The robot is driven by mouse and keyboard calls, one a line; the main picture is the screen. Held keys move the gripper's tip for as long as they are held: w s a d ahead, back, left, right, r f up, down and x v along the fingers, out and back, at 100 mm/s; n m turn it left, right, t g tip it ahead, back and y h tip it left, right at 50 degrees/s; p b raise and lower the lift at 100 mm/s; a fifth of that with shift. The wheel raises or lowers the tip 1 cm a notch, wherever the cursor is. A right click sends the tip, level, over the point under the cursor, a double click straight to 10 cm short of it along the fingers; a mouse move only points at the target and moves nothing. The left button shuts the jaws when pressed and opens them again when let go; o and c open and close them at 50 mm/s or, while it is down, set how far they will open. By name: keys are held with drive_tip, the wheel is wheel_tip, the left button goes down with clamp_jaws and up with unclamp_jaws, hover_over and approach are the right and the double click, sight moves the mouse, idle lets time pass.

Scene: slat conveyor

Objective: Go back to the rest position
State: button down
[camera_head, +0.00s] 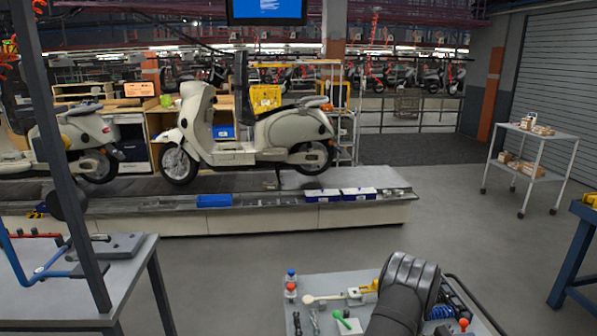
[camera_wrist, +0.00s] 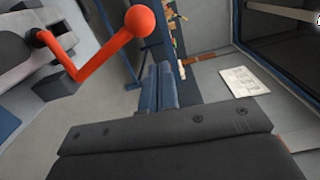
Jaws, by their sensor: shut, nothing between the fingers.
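My gripper (camera_wrist: 158,68) shows in the wrist view as two blue-grey fingers side by side, shut with nothing between them. It is over open floor and apart from the things around it. In the head view my black arm rises at the bottom right of centre, in front of a grey tool table (camera_head: 325,283). The gripper itself cannot be made out there.
A cream scooter (camera_head: 285,130) stands on the slat conveyor (camera_head: 370,215). A grey workbench (camera_head: 120,275) is at left, a white trolley (camera_head: 545,135) at right. In the wrist view, a red ball-ended lever (camera_wrist: 139,20) is near, upper left. Floor between conveyor and trolley is clear.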

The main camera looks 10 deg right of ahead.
drive_tip(key=s+a+r+n, duration=0.1)
drive_tip(key=a+n, duration=0.1)
drive_tip(key=a, duration=0.9)
drive_tip(key=w+d, duration=0.2)
drive_tip(key=d, duration=0.9)
drive_tip(key=s+f+m, duration=0.8)
drive_tip(key=s+m, duration=0.2)
drive_tip(key=m, duration=0.3)
drive_tip(key=shift+f+m+g+h, duration=0.15)
drive_tip(key=shift+m+g+h, duration=0.15)
drive_tip(key=shift+a, duration=0.1)
